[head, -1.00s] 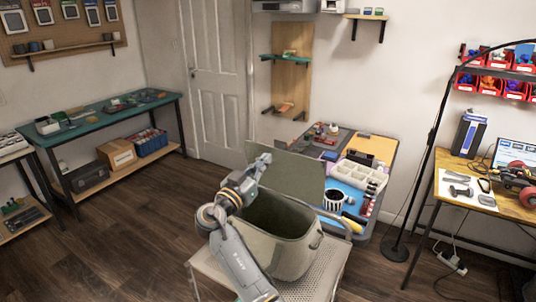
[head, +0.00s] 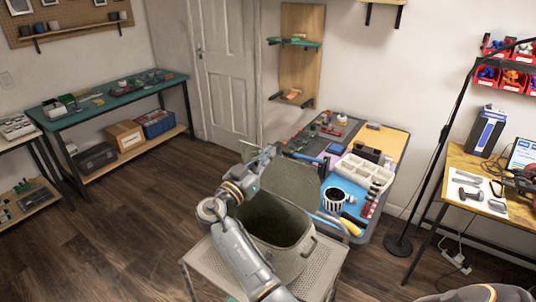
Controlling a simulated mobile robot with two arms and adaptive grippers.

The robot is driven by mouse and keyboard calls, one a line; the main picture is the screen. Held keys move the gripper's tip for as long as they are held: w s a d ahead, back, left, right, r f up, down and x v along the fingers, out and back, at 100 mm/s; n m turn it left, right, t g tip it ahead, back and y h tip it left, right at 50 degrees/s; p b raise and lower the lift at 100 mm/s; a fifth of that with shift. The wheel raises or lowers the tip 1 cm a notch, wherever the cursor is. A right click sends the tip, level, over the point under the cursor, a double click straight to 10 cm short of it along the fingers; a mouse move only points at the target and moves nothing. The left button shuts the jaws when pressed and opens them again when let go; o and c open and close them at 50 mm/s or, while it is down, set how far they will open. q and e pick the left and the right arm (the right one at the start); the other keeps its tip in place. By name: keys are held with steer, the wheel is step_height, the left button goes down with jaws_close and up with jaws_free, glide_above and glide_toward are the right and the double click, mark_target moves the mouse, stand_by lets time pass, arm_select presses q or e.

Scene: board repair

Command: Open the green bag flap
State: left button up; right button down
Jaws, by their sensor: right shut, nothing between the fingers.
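The green bag (head: 286,256) stands upright on a perforated metal stand, and its dark inside shows from above. Its green flap (head: 292,182) is up and leans back from the far rim, so the mouth is uncovered.
The perforated stand (head: 326,268) has bare room right of the bag. Behind the flap is a workbench with a blue mat (head: 347,186), a striped mug (head: 333,199) and a white compartment tray (head: 362,172). A black lamp pole (head: 430,165) stands to the right.

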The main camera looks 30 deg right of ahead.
steer(key=d, duration=0.1)
steer(key=w+d+y+b, duration=0.1)
steer(key=d+r+g+y+b, duration=0.1)
steer(key=d, duration=0.1)
steer(key=shift+w, duration=0.2)
steer(key=d+y, duration=0.1)
steer(key=w+d, duration=0.1)
steer(key=d, duration=0.1)
steer(key=w+d+y, duration=0.1)
steer(key=shift+d+g+y, duration=0.3)
steer(key=shift+d+g, duration=0.1)
steer(key=shift+r, duration=0.1)
steer(key=shift+s, duration=0.1)
